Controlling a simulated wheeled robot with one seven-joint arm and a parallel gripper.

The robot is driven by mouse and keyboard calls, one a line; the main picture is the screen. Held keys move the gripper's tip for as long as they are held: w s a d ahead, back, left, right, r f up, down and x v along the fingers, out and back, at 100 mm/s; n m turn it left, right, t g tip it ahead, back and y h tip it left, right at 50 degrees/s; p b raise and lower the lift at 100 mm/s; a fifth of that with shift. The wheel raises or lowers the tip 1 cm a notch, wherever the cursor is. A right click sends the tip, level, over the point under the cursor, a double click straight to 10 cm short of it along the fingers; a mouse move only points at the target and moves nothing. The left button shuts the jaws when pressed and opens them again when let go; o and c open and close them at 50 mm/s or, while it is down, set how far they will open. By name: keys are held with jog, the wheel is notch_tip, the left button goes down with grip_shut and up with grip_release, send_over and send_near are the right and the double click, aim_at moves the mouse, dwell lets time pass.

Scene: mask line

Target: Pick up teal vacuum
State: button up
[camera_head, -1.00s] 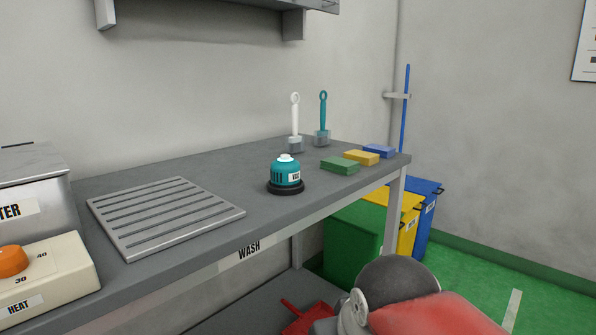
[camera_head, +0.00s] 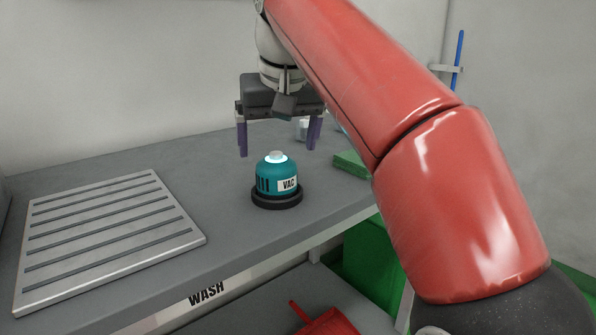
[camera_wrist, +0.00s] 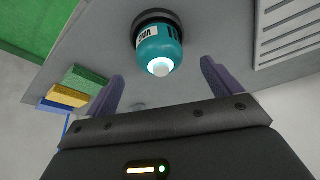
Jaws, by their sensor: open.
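The teal vacuum (camera_head: 277,176) stands upright on the grey bench, with a black base ring, a VAC label and a pale knob on top. My gripper (camera_head: 278,150) is open and empty, with its purple fingers pointing down. In the head view the fingers appear above and behind the vacuum, one to each side. In the wrist view the vacuum (camera_wrist: 158,45) lies at the top centre, beyond the gap between the open fingertips (camera_wrist: 162,68). Nothing shows the fingers touching it.
A slotted metal rack (camera_head: 108,236) lies left of the vacuum on the bench (camera_head: 215,165). A green block (camera_head: 352,163) sits to the right, partly behind my arm. Green, yellow and blue blocks show in the wrist view (camera_wrist: 70,93). The bench's front edge is close.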

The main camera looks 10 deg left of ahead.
aim_at(277, 158)
jog(key=shift+b+x, duration=0.35)
jog(key=shift+x, duration=3.25)
jog(key=shift+c, duration=0.4)
